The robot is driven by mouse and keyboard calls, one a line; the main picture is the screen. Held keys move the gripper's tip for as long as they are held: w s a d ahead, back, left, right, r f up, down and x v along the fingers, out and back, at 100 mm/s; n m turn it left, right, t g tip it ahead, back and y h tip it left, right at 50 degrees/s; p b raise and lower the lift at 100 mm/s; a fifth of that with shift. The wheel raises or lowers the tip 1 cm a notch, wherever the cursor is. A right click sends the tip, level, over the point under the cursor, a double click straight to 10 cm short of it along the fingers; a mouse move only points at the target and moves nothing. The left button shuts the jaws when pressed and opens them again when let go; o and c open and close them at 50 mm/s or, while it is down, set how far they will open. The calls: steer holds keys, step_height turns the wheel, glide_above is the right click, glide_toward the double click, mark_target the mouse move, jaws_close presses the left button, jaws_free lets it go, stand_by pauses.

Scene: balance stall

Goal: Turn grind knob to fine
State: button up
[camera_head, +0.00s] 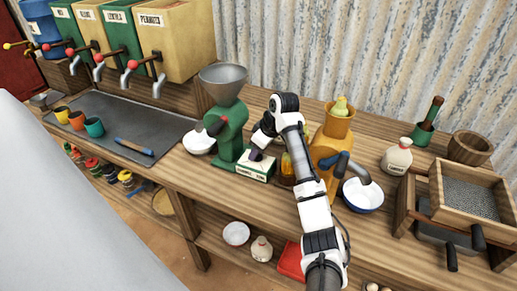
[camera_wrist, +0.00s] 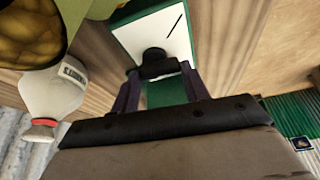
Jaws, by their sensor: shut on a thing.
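The green grinder (camera_head: 232,130) with a grey funnel hopper stands on the wooden counter. A white panel (camera_head: 254,171) with small lettering is on its base; the lettering is too small to read surely. The panel also shows in the wrist view (camera_wrist: 125,32), with a black line on it. The black grind knob (camera_wrist: 154,54) sits at the panel's edge, between my fingers. My gripper (camera_head: 256,153) is at the base of the grinder; in the wrist view its fingers (camera_wrist: 158,78) are shut on the knob. The knob is hidden in the head view.
An orange press (camera_head: 327,150) stands close right of my arm, with a white-blue bowl (camera_head: 362,196) beside it. A white bowl (camera_head: 199,142) is left of the grinder. A labelled white bottle (camera_wrist: 52,92) is near my gripper. Sieve boxes (camera_head: 468,198) stand far right.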

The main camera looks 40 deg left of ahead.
steer(key=o, duration=1)
step_height(320, 180, up, 6)
steer(key=p, duration=0.5)
steer(key=shift+r, duration=0.15)
step_height(320, 180, up, 14)
glide_above(259, 157)
steer(key=shift+s+f, duration=0.1)
steer(key=shift+f, duration=0.1)
